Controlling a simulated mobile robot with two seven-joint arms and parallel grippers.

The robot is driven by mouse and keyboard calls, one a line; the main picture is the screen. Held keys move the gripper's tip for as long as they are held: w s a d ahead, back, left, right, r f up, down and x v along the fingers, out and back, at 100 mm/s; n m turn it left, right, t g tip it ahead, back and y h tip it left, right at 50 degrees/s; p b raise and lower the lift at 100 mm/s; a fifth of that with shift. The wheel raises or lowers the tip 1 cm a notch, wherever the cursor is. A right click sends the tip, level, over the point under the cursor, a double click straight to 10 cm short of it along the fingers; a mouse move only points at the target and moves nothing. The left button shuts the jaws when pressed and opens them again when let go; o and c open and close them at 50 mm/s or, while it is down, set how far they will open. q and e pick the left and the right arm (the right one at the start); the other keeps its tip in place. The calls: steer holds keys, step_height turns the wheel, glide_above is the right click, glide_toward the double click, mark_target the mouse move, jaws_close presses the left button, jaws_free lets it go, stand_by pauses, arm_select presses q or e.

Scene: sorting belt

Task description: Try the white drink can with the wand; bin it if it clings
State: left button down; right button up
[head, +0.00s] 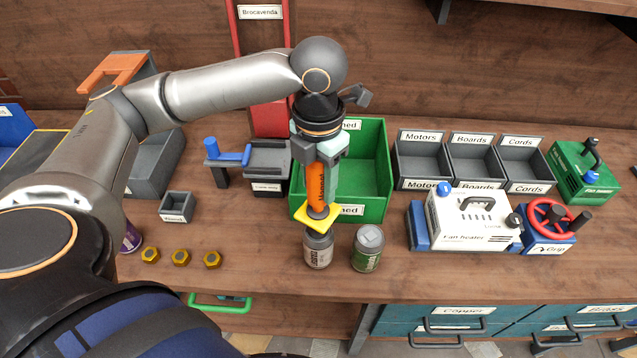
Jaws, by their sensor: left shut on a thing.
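My left gripper (320,155) points down and is shut on the orange wand (317,180), which hangs upright with a yellow square plate (316,217) near its lower end. The white drink can (319,252) stands upright on the bench directly under the wand. The wand's tip is at or just above the can's top; I cannot tell whether they touch. The plate hides part of the can's top. A green bin (376,170) stands just behind, its label partly hidden by my gripper and wand. My right gripper is not in view.
A green can (368,249) stands close to the right of the white can. Several brass nuts (181,257) lie to the left. A fan heater (470,220) and dark trays (423,163) stand at the right. The bench front between nuts and white can is clear.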

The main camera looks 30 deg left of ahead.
arm_select(q)
steer(key=shift+r, duration=2.9)
steer(key=shift+r, duration=5.35)
steer(key=shift+a, duration=0.1)
steer(key=s+a, duration=0.2)
steer(key=a, duration=0.8)
steer(key=s+a, duration=0.3)
steer(key=a, duration=0.8)
steer(key=shift+a, duration=0.15)
